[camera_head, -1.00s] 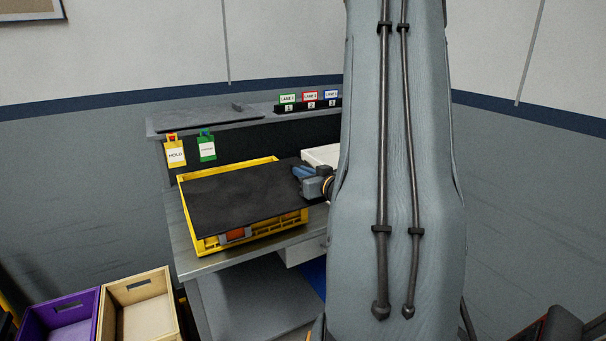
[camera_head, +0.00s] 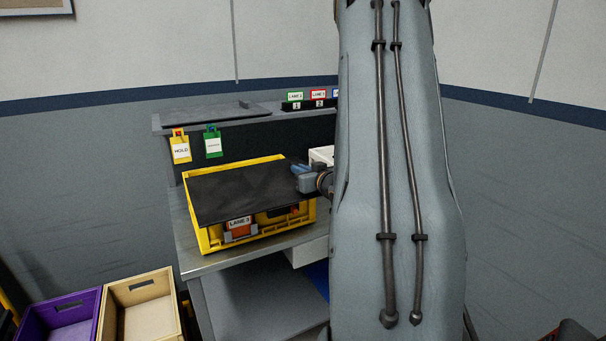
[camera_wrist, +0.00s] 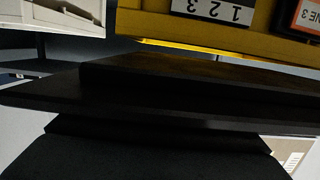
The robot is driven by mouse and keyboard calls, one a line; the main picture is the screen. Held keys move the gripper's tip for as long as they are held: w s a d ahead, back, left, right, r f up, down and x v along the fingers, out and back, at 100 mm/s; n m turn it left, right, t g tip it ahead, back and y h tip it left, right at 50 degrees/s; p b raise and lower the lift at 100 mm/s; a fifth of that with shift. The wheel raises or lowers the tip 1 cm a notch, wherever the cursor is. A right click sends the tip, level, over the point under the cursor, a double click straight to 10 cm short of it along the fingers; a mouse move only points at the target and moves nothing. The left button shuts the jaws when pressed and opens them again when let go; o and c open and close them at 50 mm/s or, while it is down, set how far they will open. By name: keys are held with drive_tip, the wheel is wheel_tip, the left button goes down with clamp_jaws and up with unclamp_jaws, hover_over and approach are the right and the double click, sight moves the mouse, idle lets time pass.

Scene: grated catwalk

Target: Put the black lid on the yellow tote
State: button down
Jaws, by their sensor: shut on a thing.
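The flat black lid (camera_head: 240,188) is over the yellow tote (camera_head: 206,240), covering most of its opening. The tote stands on a grey bench and has a LANE 3 label on its front. Its yellow back rim shows behind the lid, and its front wall shows below the lid's front edge. I cannot tell whether the lid touches the rim. My gripper (camera_head: 300,178) is shut on the lid's right edge. In the wrist view the lid (camera_wrist: 200,95) spans the picture, with the tote wall (camera_wrist: 200,35) beyond it. My fingertips are hidden there.
HOLD (camera_head: 181,148) and green (camera_head: 213,143) tags hang behind the tote on the raised shelf (camera_head: 160,124). Numbered lane signs (camera_head: 295,101) stand on that shelf. A white object (camera_head: 321,154) is right of the lid. Purple (camera_head: 60,325) and wooden (camera_head: 142,300) bins sit lower left.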

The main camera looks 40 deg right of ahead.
sight(282, 162)
drive_tip(key=shift+w+d+f+b, duration=0.15)
drive_tip(key=shift+w+f+b, duration=0.15)
drive_tip(key=shift+w, duration=0.25)
drive_tip(key=shift+w+d+f+b, duration=0.1)
drive_tip(key=shift+w+f+b, duration=0.15)
drive_tip(key=shift+w, duration=0.3)
drive_tip(key=shift+r+b+x, duration=0.35)
drive_tip(key=shift+b+x, duration=0.05)
drive_tip(key=shift+x, duration=1.55)
drive_tip(key=shift+r+b+x, duration=0.35)
drive_tip(key=shift+b+x, duration=0.1)
drive_tip(key=shift+x, duration=1.55)
drive_tip(key=shift+r+b+x, duration=0.3)
drive_tip(key=shift+b+x, duration=0.1)
drive_tip(key=shift+x, duration=1.55)
drive_tip(key=shift+w+d, duration=0.1)
drive_tip(key=shift+d, duration=0.05)
drive_tip(key=shift+f, duration=0.5)
idle(0.4)
